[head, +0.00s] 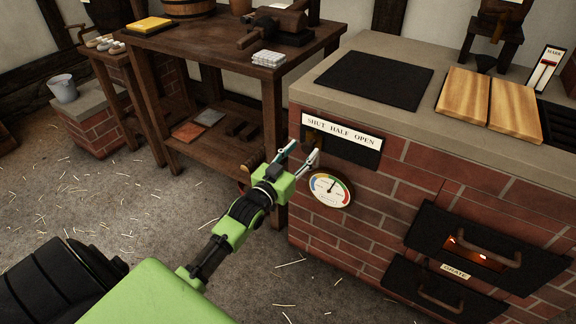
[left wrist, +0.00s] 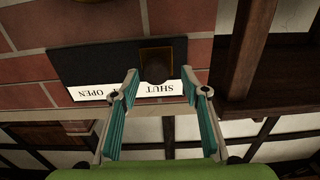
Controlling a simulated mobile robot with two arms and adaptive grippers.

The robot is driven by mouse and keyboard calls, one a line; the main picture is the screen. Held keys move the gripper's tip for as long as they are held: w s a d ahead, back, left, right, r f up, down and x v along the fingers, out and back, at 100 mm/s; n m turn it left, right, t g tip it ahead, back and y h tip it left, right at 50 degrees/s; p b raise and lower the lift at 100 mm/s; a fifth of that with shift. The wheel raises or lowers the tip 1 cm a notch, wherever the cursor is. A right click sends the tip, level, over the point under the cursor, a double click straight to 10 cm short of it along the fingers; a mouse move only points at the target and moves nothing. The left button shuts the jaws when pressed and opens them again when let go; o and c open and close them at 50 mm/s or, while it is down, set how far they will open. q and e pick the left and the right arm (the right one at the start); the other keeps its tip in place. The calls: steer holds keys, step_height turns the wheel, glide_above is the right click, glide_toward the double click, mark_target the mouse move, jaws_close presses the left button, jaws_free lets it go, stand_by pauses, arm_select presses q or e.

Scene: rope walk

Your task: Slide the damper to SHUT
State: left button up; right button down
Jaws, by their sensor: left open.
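The damper plate (head: 352,150) is a black strip on the brick front of the stove, with a white label (head: 340,130) reading SHUT, HALF, OPEN. In the head view the slider (head: 313,137) is partly hidden by my gripper. My left gripper (head: 301,153) is open in front of that end. In the left wrist view its fingertips (left wrist: 160,74) are on either side of the knob; I cannot tell whether they touch it.
A round gauge (head: 331,190) is just below the damper. Black drawers with handles (head: 487,246) are at the lower right. Wooden boards (head: 464,96) and a dark plate (head: 375,79) lie on top. A wooden workbench (head: 230,55) stands to the left.

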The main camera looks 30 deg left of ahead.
arm_select(q)
steer(key=s, duration=0.9)
steer(key=shift+d, duration=0.1)
